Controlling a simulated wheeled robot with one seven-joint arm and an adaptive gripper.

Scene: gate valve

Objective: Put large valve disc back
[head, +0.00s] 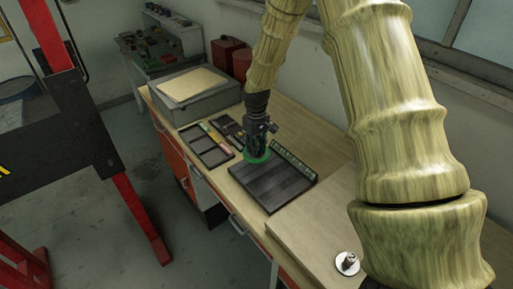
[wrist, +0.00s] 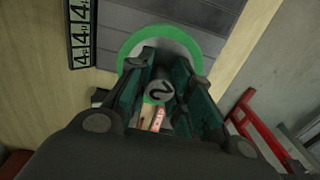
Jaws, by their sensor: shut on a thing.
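My gripper (head: 257,146) is shut on the knob of a green-rimmed disc (head: 257,158). In the wrist view the fingers (wrist: 160,75) sit on both sides of a grey knob (wrist: 159,91) marked with a 2, and the disc's green rim (wrist: 130,42) rings a grey face. The disc is over the far-left part of a dark slotted tray (head: 275,187). I cannot tell whether it touches the tray. A small silver disc with an upright stem (head: 347,263) stands on the bench near the front right.
A numbered strip (head: 293,163) runs along the tray's right side; it also shows in the wrist view (wrist: 82,35). A black organiser (head: 206,145) lies to the left. A grey box (head: 195,92) stands behind on the wooden bench (head: 310,143). Bare bench lies around the silver disc.

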